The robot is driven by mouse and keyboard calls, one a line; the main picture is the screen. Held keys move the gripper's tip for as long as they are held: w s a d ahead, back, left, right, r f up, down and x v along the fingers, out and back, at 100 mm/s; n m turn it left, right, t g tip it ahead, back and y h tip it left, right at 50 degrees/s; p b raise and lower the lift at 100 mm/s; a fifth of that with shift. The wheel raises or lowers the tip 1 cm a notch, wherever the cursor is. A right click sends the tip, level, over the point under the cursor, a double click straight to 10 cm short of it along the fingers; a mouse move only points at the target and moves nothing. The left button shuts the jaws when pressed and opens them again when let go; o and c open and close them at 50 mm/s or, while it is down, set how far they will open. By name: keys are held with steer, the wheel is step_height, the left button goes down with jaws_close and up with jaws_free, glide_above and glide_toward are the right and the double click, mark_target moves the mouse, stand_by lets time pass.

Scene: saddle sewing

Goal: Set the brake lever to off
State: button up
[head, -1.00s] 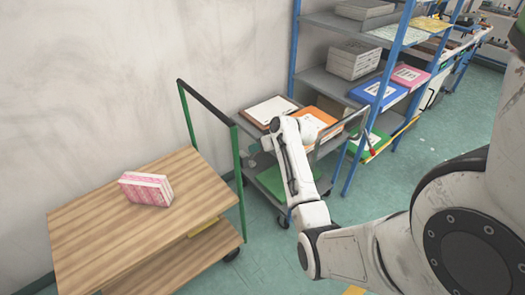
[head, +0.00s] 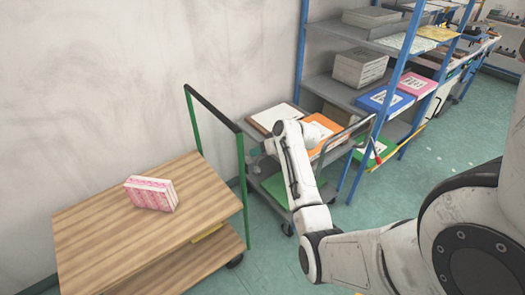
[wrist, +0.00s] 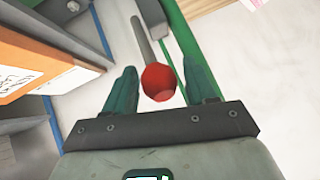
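The brake lever shows in the wrist view as a grey rod ending in a red ball knob (wrist: 158,82). My gripper (wrist: 161,88) is open, with one green finger on each side of the knob and gaps visible beside it. Whether the knob lies fully between the fingertips in depth I cannot tell. In the head view my gripper (head: 257,153) is near the green-framed wooden cart (head: 110,228), by its green upright, and the knob there is hidden.
A pink-and-white box (head: 151,193) lies on the wooden cart. A blue-framed shelf (head: 304,60) stands behind. Open green floor (head: 440,140) is at right.

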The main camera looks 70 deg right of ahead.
steer(key=shift+s, duration=0.1)
steer(key=shift+s+a+r, duration=0.15)
steer(key=shift+s+r, duration=0.1)
steer(key=shift+s, duration=0.1)
steer(key=b+v, duration=0.1)
steer(key=v, duration=0.8)
steer(key=shift+s+a+r, duration=0.1)
steer(key=shift+s+r, duration=0.15)
steer(key=shift+r, duration=0.05)
steer(key=w+a+f+n+g+y, duration=0.15)
steer(key=a+f, duration=0.25)
steer(key=a, duration=0.6)
steer(key=w+a+f+n+g+y, duration=0.1)
steer(key=a+f+g, duration=0.1)
steer(key=a+f, duration=0.5)
steer(key=s+a+n+g, duration=0.1)
steer(key=s+a, duration=0.3)
steer(key=a, duration=0.3)
steer(key=s+a+f+n+g, duration=0.1)
steer(key=s+a+n+g, duration=0.1)
steer(key=s+a, duration=0.2)
steer(key=s+a+n+g, duration=0.1)
steer(key=s+a, duration=0.2)
steer(key=a, duration=0.7)
steer(key=shift+s+f+n+g, duration=0.25)
steer(key=shift+s+f+g, duration=0.1)
steer(key=shift+s+f, duration=0.05)
